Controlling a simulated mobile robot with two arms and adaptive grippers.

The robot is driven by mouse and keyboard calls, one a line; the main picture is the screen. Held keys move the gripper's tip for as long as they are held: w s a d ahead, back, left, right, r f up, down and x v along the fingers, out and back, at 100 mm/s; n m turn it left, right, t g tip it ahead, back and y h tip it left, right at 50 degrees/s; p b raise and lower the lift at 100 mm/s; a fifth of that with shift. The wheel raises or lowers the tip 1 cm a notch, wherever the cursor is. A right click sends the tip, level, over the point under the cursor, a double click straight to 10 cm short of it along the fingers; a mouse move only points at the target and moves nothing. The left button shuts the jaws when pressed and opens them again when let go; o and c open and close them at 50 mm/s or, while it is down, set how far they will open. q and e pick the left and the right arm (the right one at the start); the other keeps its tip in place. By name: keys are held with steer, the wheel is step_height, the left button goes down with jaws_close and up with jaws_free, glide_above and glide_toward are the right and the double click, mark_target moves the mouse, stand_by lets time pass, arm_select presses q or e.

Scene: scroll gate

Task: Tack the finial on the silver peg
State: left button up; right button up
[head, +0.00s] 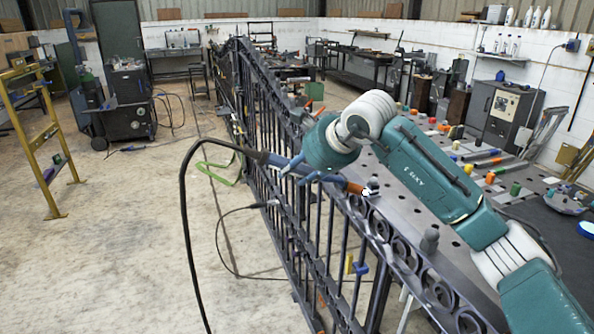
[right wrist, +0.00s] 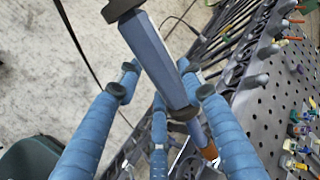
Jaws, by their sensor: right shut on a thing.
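My right gripper (head: 302,170) is shut around a blue welding torch (head: 278,160) above the gate's top rail. In the right wrist view the torch (right wrist: 158,62) runs between my blue fingers, with its orange nozzle (right wrist: 208,151) at the lower right. In the head view the nozzle end is beside a small white and dark spot (head: 371,188) at the rail; I cannot tell whether this is a glow or a part. I cannot make out the silver peg. My left gripper is not in view.
The dark iron gate (head: 318,225) with scrolls runs lengthwise through the middle. A black cable (head: 184,210) hangs from the torch to the floor. A perforated table (head: 470,235) with coloured clamps and tools is on the right. The floor on the left is mostly open.

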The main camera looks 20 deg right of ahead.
mark_target(256, 157)
steer(key=shift+r, duration=0.15)
steer(key=shift+w+a+r+p, duration=0.15)
steer(key=shift+a+r+p, duration=0.25)
steer(key=shift+a, duration=0.55)
steer(key=shift+w+a+r+p, duration=0.1)
steer(key=shift+a+r+p, duration=0.2)
steer(key=shift+a+r, duration=0.5)
steer(key=shift+w+a+r+p, duration=0.2)
steer(key=shift+a+p, duration=0.15)
steer(key=shift+a, duration=0.8)
steer(key=shift+w+a+r+p, duration=0.1)
steer(key=shift+a+r+p, duration=0.2)
steer(key=shift+a, duration=0.55)
steer(key=shift+w+a+r+p, duration=0.1)
steer(key=shift+a+r, duration=0.3)
steer(key=shift+a, duration=0.4)
steer(key=shift+s, duration=0.1)
